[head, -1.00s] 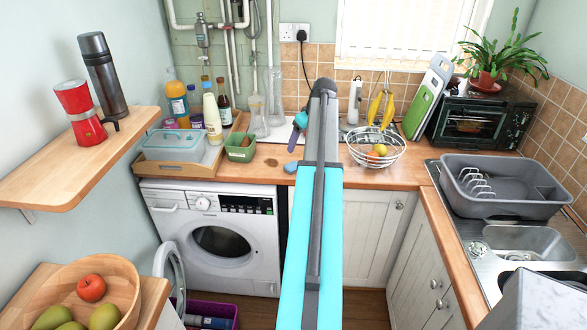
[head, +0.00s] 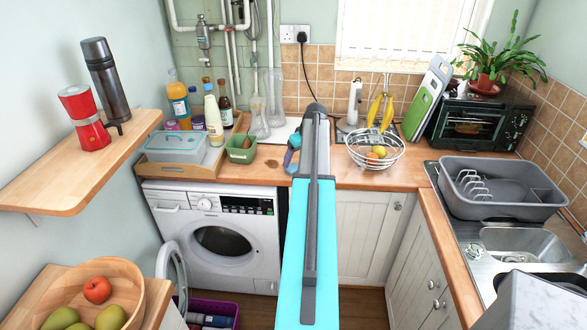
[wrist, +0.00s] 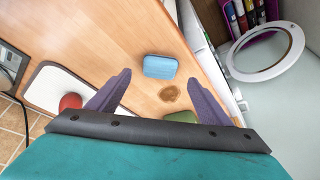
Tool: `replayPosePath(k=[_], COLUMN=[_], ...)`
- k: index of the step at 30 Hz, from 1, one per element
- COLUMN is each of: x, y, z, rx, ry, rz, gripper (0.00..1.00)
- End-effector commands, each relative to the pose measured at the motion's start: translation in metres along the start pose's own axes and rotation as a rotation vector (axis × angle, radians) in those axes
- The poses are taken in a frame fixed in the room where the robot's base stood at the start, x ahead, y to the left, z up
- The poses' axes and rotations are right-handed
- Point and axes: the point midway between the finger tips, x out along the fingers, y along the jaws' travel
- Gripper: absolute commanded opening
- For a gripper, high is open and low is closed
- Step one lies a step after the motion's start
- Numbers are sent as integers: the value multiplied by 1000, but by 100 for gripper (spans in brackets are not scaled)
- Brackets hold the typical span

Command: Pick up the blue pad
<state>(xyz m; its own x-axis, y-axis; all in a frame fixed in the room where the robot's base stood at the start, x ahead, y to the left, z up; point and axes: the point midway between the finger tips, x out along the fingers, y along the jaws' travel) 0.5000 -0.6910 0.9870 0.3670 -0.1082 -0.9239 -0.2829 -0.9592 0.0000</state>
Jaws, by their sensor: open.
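The blue pad (wrist: 160,66) lies flat on the wooden counter in the wrist view, just beyond my fingertips and roughly centred between them. My gripper (wrist: 157,76) is open, with its two purple fingers spread and nothing between them. In the head view my gripper (head: 289,159) is low over the counter, left of my arm, and largely hides the pad there. I cannot tell the exact height of the fingers above the pad.
A brown round patch (wrist: 170,92) and a green object (wrist: 181,117) are close to the pad. A red object (wrist: 70,101) sits on a white board (wrist: 66,84). The green tub (head: 241,148) and wire fruit basket (head: 376,150) stand on either side of my arm.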

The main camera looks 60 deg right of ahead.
Motion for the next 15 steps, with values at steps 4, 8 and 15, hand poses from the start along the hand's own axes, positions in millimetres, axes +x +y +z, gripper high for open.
replayPosePath(k=[4,8,15], x=[1,0,4], y=[0,0,1], z=[0,0,0], rx=[0,0,1], ry=[0,0,-1], rz=[0,0,-1], gripper=[73,73,73])
